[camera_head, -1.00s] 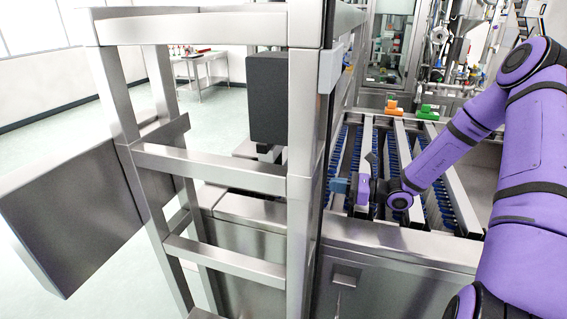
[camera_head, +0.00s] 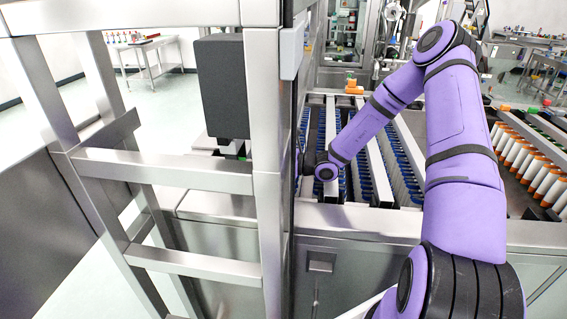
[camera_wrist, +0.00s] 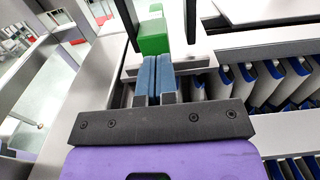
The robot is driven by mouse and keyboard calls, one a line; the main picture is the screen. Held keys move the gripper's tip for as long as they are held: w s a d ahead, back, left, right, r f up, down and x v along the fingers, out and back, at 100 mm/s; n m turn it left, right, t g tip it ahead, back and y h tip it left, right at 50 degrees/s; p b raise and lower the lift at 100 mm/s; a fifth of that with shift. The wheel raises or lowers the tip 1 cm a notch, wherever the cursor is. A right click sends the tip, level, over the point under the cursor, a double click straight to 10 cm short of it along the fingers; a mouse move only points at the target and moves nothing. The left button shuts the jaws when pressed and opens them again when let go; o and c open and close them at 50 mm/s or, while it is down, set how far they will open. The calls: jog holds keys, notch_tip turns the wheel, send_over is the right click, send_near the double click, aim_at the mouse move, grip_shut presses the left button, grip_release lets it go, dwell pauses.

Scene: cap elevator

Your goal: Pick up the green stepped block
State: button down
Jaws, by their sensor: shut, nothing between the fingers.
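A green stepped block (camera_wrist: 152,38) stands on a pale surface in the upper middle of the wrist view, just beyond my fingertips. My gripper (camera_wrist: 155,62) is shut and empty, its two blue fingers side by side and pointing at the block. The fingertips overlap the block's lower edge in the picture; I cannot tell whether they touch it. In the head view my gripper is hidden behind the steel post (camera_head: 270,185). A small green patch shows below the black box (camera_head: 222,86); I cannot tell whether it is the same block.
Dark upright rods (camera_wrist: 191,20) stand close to the block. Racks of blue and white pieces (camera_wrist: 262,85) lie to the right. The steel frame's rails (camera_head: 165,170) stand at left. An orange piece (camera_head: 353,89) sits behind the racks, and orange-white tubes (camera_head: 530,165) lie far right.

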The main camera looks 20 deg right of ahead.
aim_at(243, 158)
jog(key=shift+x, duration=2.45)
jog(key=shift+x, duration=1.65)
